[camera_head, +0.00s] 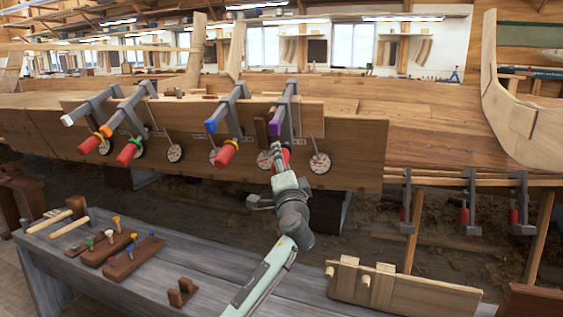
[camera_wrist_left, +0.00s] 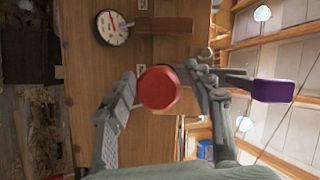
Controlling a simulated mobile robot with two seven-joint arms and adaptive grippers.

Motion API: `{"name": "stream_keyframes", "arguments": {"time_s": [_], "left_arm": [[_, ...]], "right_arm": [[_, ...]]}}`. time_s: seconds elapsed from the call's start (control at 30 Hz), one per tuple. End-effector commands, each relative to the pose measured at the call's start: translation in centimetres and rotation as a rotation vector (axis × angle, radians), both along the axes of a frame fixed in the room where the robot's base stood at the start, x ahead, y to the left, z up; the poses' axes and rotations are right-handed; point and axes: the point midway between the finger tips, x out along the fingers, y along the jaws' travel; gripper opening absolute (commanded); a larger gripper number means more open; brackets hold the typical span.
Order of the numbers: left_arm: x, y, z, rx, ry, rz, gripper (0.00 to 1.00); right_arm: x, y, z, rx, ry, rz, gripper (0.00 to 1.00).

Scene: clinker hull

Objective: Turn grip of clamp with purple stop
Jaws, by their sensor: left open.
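The clamp with the purple stop (camera_head: 274,127) is fixed on the upper plank edge of the hull, the rightmost in its row. The purple stop also shows at the right of the left wrist view (camera_wrist_left: 273,91). Its round red grip (camera_wrist_left: 159,88) faces that camera. My left gripper (camera_wrist_left: 161,80) is open, with one finger on each side of the red grip; I cannot tell whether they touch it. In the head view my left gripper (camera_head: 280,158) is at the clamp's lower end and hides part of the grip.
Beside it stand clamps with blue (camera_head: 210,126), orange (camera_head: 106,130) and white (camera_head: 67,120) stops. Round dials (camera_head: 320,163) sit on the plank; one is near the gripper in the wrist view (camera_wrist_left: 112,28). A grey bench (camera_head: 190,252) with wooden tools lies in front.

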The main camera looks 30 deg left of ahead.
Motion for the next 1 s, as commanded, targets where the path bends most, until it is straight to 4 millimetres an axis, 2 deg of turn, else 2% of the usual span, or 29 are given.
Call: {"name": "stream_keyframes", "arguments": {"time_s": [0.17, 0.6, 0.8, 1.0], "left_arm": [[-0.8, -0.8, -0.4, -0.001, 0.001, -0.002, 0.53], [-7.1, -6.4, -2.6, -0.004, 0.002, -0.001, 0.53], [-8.5, -7.6, -3.0, -0.001, 0.000, -0.001, 0.53], [-8.7, -7.8, -3.0, 0.000, 0.000, 0.000, 0.53]], "right_arm": [[0.0, 0.0, 0.0, 0.000, 0.000, 0.000, 0.53], [0.0, 0.0, 0.0, 0.000, 0.000, 0.000, 0.53], [0.0, 0.0, 0.0, 0.000, 0.000, 0.000, 0.53], [0.0, 0.0, 0.0, 0.000, 0.000, 0.000, 0.53]]}}
